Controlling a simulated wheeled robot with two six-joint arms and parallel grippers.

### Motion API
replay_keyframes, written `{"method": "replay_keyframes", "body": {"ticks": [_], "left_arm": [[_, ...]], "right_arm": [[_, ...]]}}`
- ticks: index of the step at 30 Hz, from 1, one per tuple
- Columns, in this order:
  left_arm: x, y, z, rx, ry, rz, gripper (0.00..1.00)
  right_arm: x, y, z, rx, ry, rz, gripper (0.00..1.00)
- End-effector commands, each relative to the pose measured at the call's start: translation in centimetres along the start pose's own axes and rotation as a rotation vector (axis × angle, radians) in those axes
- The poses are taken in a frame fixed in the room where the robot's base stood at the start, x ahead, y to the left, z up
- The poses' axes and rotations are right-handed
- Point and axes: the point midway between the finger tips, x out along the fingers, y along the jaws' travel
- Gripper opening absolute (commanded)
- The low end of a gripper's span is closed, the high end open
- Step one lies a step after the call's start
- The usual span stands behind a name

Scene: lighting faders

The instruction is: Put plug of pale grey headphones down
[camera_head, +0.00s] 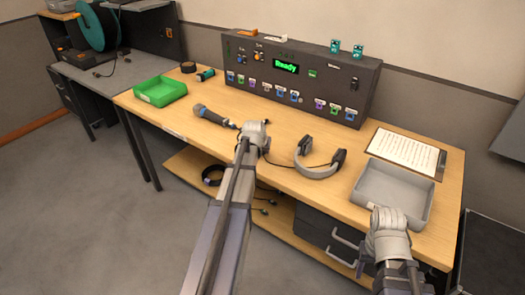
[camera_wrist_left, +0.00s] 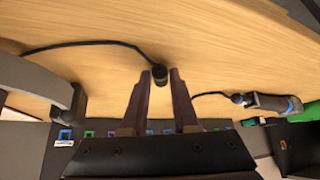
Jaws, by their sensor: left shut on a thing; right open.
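The pale grey headphones (camera_head: 338,158) lie on the wooden table right of my left gripper (camera_head: 254,130). In the left wrist view, the black plug (camera_wrist_left: 159,74) sits between the fingertips of my left gripper (camera_wrist_left: 160,80), which is shut on it. Its black cable (camera_wrist_left: 95,43) runs left towards the headphones, partly seen at the left edge. The plug is close to the tabletop; I cannot tell whether it touches. In the head view the gripper hides the plug. My right gripper (camera_head: 388,218) is open at the front of the grey tray (camera_head: 372,184).
A microphone (camera_head: 211,115) with a cable lies left of my left gripper. A green tray (camera_head: 160,91) is at the far left. The fader console (camera_head: 340,97) stands along the back. A paper sheet (camera_head: 404,152) lies behind the grey tray. Bare wood lies between console and headphones.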

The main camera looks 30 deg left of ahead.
Motion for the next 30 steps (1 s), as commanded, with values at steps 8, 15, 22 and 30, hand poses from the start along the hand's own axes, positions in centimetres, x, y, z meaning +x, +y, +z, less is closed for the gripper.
{"method": "replay_keyframes", "body": {"ticks": [8,15,22,30], "left_arm": [[0.3,0.0,0.2,0.000,0.000,0.000,0.46],[0.3,0.0,0.2,0.000,0.000,0.000,0.58],[0.0,0.0,0.0,0.000,0.000,0.000,0.58],[-2.4,0.0,-0.4,0.000,0.000,0.000,0.58]], "right_arm": [[0.3,0.0,0.0,0.000,0.000,0.000,0.50],[0.3,0.0,0.0,0.000,0.000,0.000,0.50],[0.0,0.0,0.0,0.000,0.000,0.000,0.50],[-2.2,0.2,0.1,0.000,0.000,0.000,0.50]]}}
